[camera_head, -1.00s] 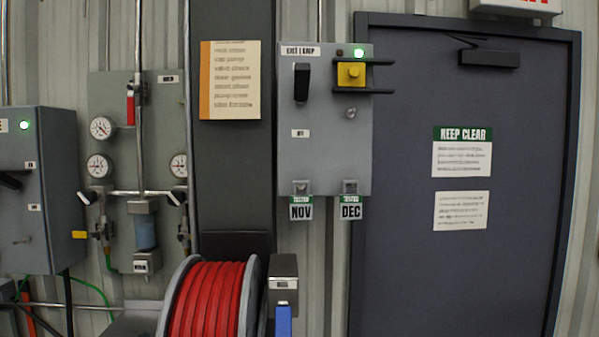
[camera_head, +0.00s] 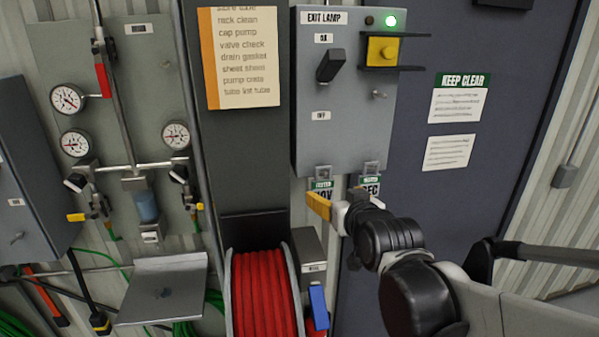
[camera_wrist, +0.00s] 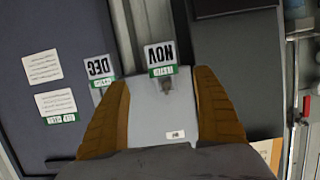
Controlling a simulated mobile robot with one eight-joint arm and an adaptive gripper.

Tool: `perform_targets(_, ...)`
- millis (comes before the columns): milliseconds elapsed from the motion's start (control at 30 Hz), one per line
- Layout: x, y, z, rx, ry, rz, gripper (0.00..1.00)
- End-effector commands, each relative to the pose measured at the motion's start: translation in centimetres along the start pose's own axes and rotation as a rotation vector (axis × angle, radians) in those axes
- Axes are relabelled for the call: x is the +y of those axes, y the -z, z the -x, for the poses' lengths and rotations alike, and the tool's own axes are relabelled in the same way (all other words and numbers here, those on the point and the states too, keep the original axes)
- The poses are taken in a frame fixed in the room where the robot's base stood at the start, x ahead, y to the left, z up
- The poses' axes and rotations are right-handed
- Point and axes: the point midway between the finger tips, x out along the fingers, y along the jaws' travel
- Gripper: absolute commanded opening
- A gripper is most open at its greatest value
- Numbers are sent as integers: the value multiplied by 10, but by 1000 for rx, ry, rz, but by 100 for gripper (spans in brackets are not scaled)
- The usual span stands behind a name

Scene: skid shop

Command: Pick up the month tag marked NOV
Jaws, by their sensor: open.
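The NOV tag (camera_head: 321,186), white with a green top band, hangs under the left part of the grey exit lamp box (camera_head: 345,140); my gripper hides its lower part. In the wrist view the NOV tag (camera_wrist: 160,55) appears upside down, ahead of the gap between my fingers. The DEC tag (camera_head: 371,183) hangs to its right, and in the wrist view (camera_wrist: 99,70) it lies left of NOV, near the left fingertip. My gripper (camera_head: 328,203) has yellow-orange fingers; it is open and empty in the wrist view (camera_wrist: 162,78). Contact with a tag cannot be told.
A red hose reel (camera_head: 265,290) stands below, with a grey box and blue handle (camera_head: 318,305) beside it. A gauge panel (camera_head: 105,110) is at left. The dark door (camera_head: 470,160) with its notices is at right. The lamp box has a projecting yellow button (camera_head: 382,49).

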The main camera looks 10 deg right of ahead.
Motion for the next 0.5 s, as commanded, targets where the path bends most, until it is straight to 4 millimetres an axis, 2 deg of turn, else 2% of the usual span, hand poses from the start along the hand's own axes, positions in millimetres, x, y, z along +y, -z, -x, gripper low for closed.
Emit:
perform_targets(200, 0, -1, -30, -1, 0, 1, 78)
perform_targets(500, -2, 0, -51, -1, 0, 1, 78)
